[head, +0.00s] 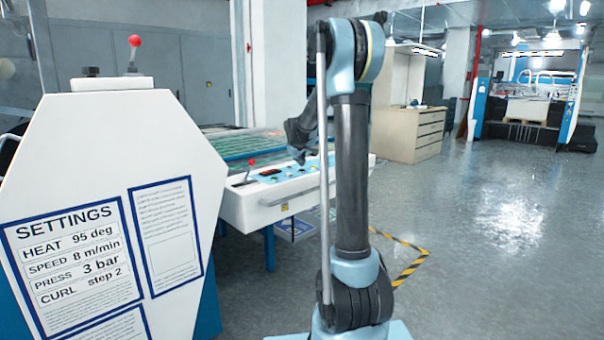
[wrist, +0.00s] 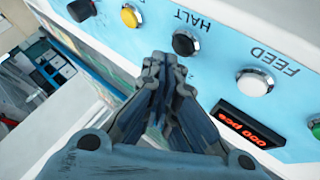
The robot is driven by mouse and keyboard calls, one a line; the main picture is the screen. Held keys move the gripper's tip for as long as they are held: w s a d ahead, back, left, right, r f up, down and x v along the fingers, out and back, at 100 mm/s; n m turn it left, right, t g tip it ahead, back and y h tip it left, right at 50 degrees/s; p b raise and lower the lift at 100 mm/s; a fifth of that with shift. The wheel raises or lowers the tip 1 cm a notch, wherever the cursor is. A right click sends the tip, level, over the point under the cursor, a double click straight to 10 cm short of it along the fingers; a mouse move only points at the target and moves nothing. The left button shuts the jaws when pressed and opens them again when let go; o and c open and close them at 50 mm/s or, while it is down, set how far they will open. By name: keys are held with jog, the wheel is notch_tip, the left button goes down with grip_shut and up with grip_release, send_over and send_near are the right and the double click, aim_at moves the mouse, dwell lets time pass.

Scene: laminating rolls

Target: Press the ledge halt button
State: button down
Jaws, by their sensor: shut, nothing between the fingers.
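The ledge is a white control box (head: 292,196) with a light blue panel on the laminating machine in the head view. In the wrist view, the black halt button (wrist: 185,43) sits beside the printed word HALT on this panel. My gripper (wrist: 165,63) is shut and empty, its fingertips pointing toward the panel just below and left of the black button in the picture. No contact shows, and I cannot tell the exact gap. In the head view my gripper (head: 300,140) is a dark shape above the panel; the halt button cannot be picked out there.
Near the halt button are a yellow button (wrist: 131,16), a white FEED button (wrist: 255,82), a red-digit display (wrist: 247,125) and a green button (wrist: 315,127). A red-knobbed lever (head: 252,162) stands on the ledge. A white settings board (head: 115,150) stands at left.

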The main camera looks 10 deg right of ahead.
jog(key=shift+r, duration=0.1)
jog(key=shift+r, duration=2.5)
jog(key=s+d+f+m+g, duration=0.1)
jog(key=s+f+m+g, duration=0.15)
jog(key=s, duration=1.25)
jog(key=s+d+f+m+g, duration=0.1)
jog(key=s+d+f, duration=0.15)
jog(key=s, duration=1.35)
jog(key=s+a+f+m+g+y, duration=0.1)
jog(key=s+f, duration=0.7)
jog(key=s, duration=0.4)
jog(key=s+a+f+m+g+y, duration=0.1)
jog(key=s+f+m+g, duration=0.1)
jog(key=s+f, duration=0.6)
jog(key=s, duration=0.5)
jog(key=shift+s+a, duration=0.15)
jog(key=shift+s, duration=0.15)
jog(key=shift+s+f, duration=0.1)
